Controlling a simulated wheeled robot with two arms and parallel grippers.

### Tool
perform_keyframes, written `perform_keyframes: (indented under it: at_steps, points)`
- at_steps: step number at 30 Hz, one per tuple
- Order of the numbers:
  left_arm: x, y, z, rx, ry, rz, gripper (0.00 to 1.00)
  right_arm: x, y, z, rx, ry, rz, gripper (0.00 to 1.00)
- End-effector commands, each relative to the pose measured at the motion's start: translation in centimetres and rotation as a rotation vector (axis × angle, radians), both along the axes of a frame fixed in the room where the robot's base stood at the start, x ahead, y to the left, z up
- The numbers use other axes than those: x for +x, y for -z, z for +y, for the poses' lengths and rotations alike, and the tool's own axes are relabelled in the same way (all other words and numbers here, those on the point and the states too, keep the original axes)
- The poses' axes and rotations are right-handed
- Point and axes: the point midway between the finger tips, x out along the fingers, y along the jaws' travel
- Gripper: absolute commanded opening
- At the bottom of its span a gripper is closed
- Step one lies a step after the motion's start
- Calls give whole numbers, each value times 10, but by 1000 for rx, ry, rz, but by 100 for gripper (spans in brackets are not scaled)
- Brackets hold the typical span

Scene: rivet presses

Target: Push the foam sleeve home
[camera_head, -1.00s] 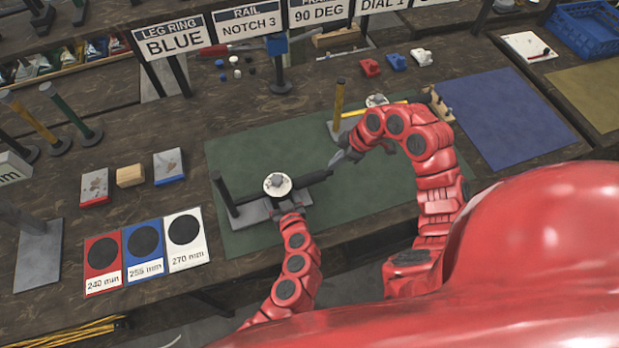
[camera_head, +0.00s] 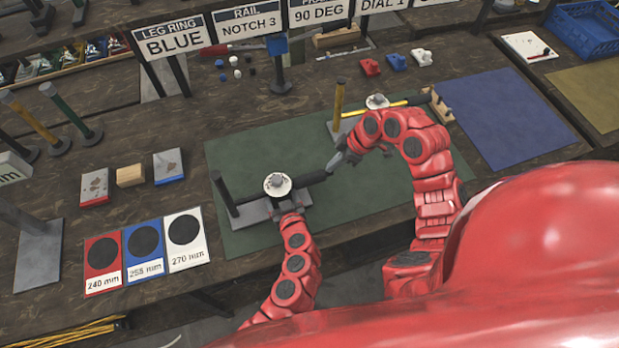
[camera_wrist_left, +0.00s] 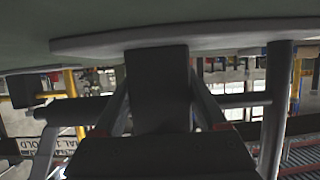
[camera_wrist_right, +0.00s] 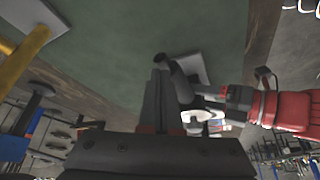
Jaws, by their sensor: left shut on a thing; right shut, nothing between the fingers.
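The foam sleeve (camera_head: 312,178) is a thick black tube on the right end of a horizontal bar, beside a white-topped post (camera_head: 278,184) on a grey base plate (camera_head: 258,211). My left gripper (camera_head: 290,208) is shut on the post below its white disc; the exact grip is partly hidden. In the left wrist view, a dark upright (camera_wrist_left: 157,90) stands between its fingers. My right gripper (camera_head: 333,165) is shut and empty, its tips at the sleeve's outer right end. In the right wrist view, its fingers (camera_wrist_right: 158,90) lie beside the dark sleeve (camera_wrist_right: 181,82); contact is unclear.
The fixture stands on a green mat (camera_head: 245,150). A second stand with a yellow post (camera_head: 338,105) is behind my right arm. Red, blue and white length cards (camera_head: 145,252) lie left of the mat. A thin dark post (camera_head: 222,190) rises from the plate's left end.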

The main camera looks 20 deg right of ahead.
Motion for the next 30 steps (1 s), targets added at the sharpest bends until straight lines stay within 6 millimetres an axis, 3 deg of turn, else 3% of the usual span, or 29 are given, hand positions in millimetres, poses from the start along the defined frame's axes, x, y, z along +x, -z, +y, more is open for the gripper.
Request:
perform_keyframes:
  at_steps: [17,30]
  points:
    - [0,-1,-1,-1,3,-1,0,-1,0,17,3,-5,-1,0]
    - [0,-1,-3,-3,5,-1,0,-1,1,4,5,-3,2,0]
